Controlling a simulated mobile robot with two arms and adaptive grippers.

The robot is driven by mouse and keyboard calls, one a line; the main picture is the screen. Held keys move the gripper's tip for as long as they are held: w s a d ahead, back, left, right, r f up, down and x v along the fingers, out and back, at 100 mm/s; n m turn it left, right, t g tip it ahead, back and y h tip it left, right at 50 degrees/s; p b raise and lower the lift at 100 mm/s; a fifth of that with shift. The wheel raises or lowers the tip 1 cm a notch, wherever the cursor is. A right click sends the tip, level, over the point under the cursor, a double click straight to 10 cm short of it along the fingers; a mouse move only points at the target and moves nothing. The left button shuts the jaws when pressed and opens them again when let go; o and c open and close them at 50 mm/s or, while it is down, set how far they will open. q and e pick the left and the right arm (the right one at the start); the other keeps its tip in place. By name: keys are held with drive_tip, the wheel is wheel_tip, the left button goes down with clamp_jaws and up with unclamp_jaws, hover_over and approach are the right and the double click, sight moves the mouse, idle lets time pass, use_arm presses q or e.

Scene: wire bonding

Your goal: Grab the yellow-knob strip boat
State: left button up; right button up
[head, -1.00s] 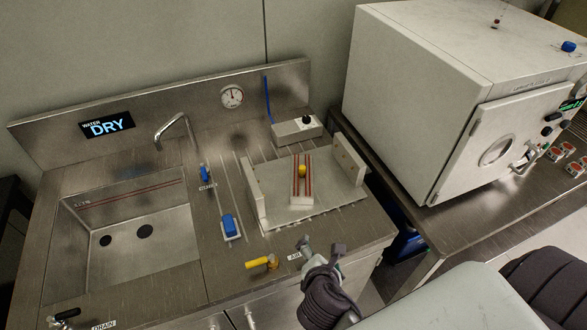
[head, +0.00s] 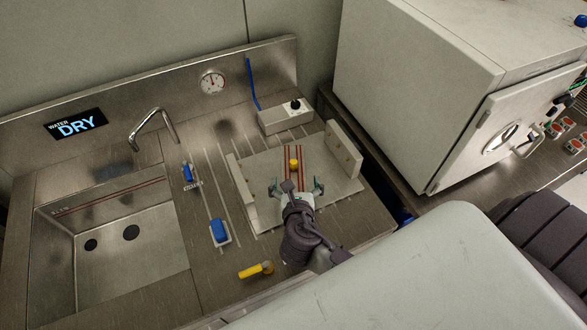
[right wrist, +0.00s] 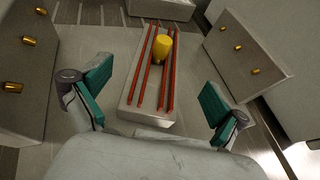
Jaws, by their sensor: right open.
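The strip boat (head: 293,155) is a narrow pale block with red strips along its length and a yellow knob (head: 294,165) on top. It lies on the flat plate of a metal fixture between two upright side walls. In the right wrist view the boat (right wrist: 138,95) and its yellow knob (right wrist: 162,47) are just ahead of the fingers. My right gripper (head: 297,187) is open and empty at the boat's near end, with its teal-padded fingers (right wrist: 160,100) spread wide on either side of it, apart from it. My left gripper is not in view.
The fixture's right wall (head: 343,150) and left wall (head: 242,190) stand close on both sides. A grey box with a black knob (head: 285,117) sits behind. A blue-handled item (head: 219,231) and a yellow lever (head: 256,270) are left. A sink (head: 130,250) is farther left.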

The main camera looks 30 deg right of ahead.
sight(294, 169)
drive_tip(key=shift+w+d+f, duration=0.2)
drive_tip(key=shift+w+d, duration=0.05)
drive_tip(key=shift+w, duration=0.25)
drive_tip(key=shift+w+d+f, duration=0.1)
drive_tip(key=shift+w+d, duration=0.05)
drive_tip(key=shift+w, duration=0.1)
drive_tip(key=x, duration=0.2)
drive_tip(key=p+x, duration=0.1)
drive_tip(key=x, duration=0.1)
drive_tip(key=shift+w, duration=0.2)
drive_tip(key=shift+w+d+f, duration=0.1)
drive_tip(key=shift+w, duration=0.3)
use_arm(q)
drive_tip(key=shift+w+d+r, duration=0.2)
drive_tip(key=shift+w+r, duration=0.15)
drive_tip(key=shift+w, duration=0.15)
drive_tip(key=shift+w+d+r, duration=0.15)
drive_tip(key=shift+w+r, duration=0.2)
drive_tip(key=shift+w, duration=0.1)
use_arm(e)
drive_tip(key=shift+s, duration=0.1)
drive_tip(key=c, duration=0.5)
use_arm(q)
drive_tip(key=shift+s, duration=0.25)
use_arm(e)
drive_tip(key=c, duration=1.1)
